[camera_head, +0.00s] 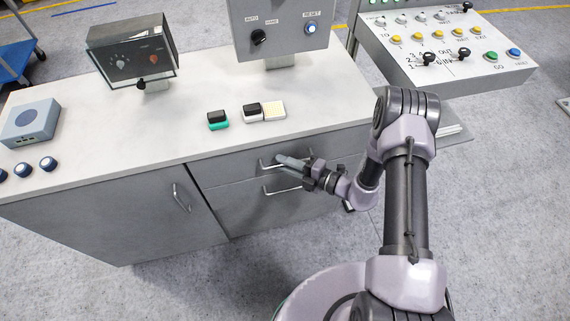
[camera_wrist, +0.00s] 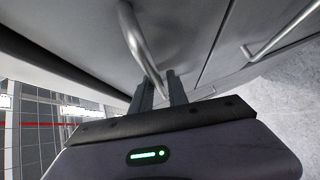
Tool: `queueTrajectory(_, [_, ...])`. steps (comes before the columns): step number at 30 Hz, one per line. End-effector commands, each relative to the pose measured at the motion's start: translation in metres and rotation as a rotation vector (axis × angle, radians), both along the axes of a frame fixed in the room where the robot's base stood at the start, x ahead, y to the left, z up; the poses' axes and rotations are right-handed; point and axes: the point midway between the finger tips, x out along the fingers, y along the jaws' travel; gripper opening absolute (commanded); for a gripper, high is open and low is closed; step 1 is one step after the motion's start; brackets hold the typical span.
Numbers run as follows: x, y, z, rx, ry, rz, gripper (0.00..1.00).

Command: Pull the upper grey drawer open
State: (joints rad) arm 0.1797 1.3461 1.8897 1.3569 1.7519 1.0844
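The upper grey drawer (camera_head: 236,168) is in the cabinet front below the worktop, and its front looks flush with the cabinet. Its metal bar handle (camera_head: 263,164) runs sideways across the front. My gripper (camera_head: 283,160) is at the right part of this handle, fingers pointing at the drawer. In the wrist view the handle (camera_wrist: 138,40) runs down between the two fingers (camera_wrist: 160,92). The fingers sit close on both sides of the bar and look shut on it. The far end of the handle is hidden by the fingers.
A lower drawer with its own handle (camera_head: 282,191) is just below. A cabinet door handle (camera_head: 181,198) is to the left. On the worktop (camera_head: 180,130) stand small switch blocks (camera_head: 218,120) and a control box (camera_head: 282,30). Floor in front is clear.

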Motion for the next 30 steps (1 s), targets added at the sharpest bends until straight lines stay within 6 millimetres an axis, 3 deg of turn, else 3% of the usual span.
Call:
queueTrajectory(6, [0.0002, 0.0001, 0.0004, 0.0, 0.0, 0.0, 0.2])
queueTrajectory(9, [0.0001, 0.0, 0.0003, 0.0, 0.0, 0.0, 0.0])
queueTrajectory(30, [0.0, -0.0002, 0.0002, 0.0, 0.0, 0.0, 0.0])
